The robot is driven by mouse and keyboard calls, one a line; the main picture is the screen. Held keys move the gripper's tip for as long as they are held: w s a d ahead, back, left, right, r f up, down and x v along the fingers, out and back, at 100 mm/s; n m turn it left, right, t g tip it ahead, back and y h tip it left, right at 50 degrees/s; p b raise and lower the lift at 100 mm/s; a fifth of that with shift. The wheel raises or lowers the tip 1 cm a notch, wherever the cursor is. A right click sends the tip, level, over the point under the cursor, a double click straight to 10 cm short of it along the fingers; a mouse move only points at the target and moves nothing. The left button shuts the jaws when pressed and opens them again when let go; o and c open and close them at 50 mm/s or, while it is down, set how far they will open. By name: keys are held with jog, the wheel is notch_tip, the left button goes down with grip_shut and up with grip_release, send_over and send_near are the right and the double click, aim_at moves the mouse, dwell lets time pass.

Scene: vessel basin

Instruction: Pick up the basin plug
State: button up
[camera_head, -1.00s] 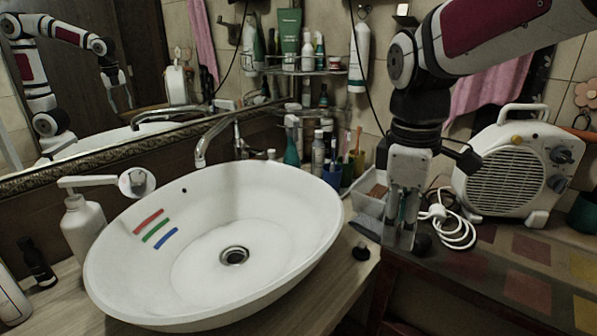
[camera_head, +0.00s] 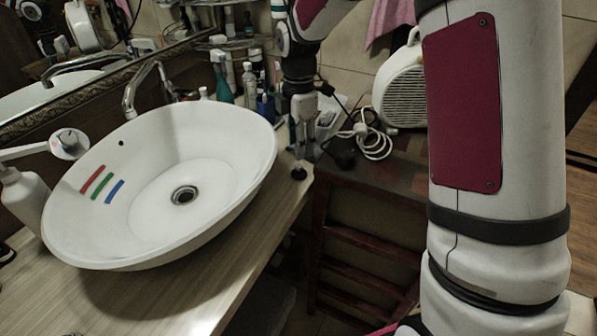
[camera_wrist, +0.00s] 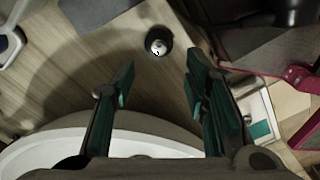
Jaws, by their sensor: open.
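The basin plug (camera_head: 299,172) is a small dark round piece on the wooden counter near its right corner, beside the basin. In the wrist view the plug (camera_wrist: 158,43) is a black disc with a shiny knob, ahead of and between the fingertips. My gripper (camera_head: 303,150) is just behind and above the plug, pointing down. In the wrist view my gripper (camera_wrist: 159,78) has its green-padded fingers wide apart with nothing between them. The white basin (camera_head: 235,185) has an open drain (camera_head: 184,195) at its bottom. No contact with the plug shows.
A soap dispenser (camera_head: 28,195) stands left of the basin, with a faucet (camera_head: 130,95) behind it. Bottles and cups crowd the back. A white cable (camera_head: 375,145) and heater (camera_head: 402,85) are to the right. The counter's front is clear.

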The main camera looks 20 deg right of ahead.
aim_at(299, 166)
jog(key=shift+w+f, duration=0.1)
jog(key=shift+f, duration=3.65)
grip_shut()
